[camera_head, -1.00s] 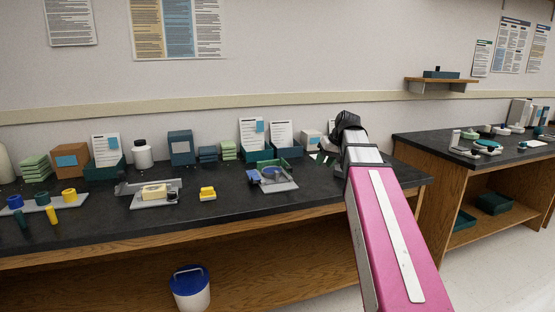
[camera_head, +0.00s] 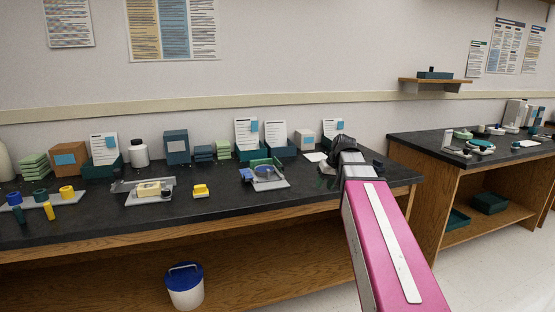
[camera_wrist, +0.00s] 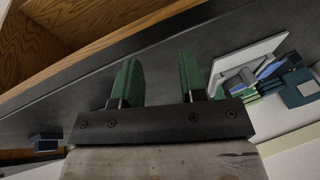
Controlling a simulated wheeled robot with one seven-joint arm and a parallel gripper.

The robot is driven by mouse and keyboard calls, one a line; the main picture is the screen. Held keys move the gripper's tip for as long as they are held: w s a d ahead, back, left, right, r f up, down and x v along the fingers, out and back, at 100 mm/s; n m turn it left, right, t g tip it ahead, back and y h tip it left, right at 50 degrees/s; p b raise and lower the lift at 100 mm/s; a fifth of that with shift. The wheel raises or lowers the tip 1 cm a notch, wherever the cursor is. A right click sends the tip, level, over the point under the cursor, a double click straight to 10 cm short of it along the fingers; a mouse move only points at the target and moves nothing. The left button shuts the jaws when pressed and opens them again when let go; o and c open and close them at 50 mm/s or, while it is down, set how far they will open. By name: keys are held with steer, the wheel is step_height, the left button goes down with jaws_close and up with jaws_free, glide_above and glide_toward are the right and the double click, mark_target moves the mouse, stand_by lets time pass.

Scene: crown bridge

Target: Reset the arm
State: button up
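My gripper shows in the wrist view (camera_wrist: 157,82) with its two green fingers apart and nothing between them. It hangs above the dark bench top (camera_wrist: 80,80), near the bench's wooden front edge. In the head view my pink arm reaches toward the right end of the bench (camera_head: 310,188), and the dark wrist hides the fingers. A grey tray with blue and green parts (camera_head: 266,180) stands on the bench left of the wrist; a grey tray with blue and green pieces also shows at the right of the wrist view (camera_wrist: 245,65).
Along the bench stand a yellow block (camera_head: 200,191), a grey tray with a yellow piece (camera_head: 150,193), a tray of coloured cylinders (camera_head: 42,201), boxes and card holders. A second bench (camera_head: 490,160) stands to the right. A blue-lidded bucket (camera_head: 185,288) is below.

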steer(key=s+f+h, duration=0.1)
steer(key=s+f, duration=0.4)
steer(key=f, duration=0.4)
steer(key=s+f+m+g+h, duration=0.1)
steer(key=s+f, duration=0.4)
steer(key=f, duration=0.5)
steer(key=s+f+m+g+h, duration=0.1)
steer(key=s+f, duration=0.5)
steer(key=f, duration=0.4)
steer(key=shift+d, duration=0.4)
steer(key=shift+a, duration=0.1)
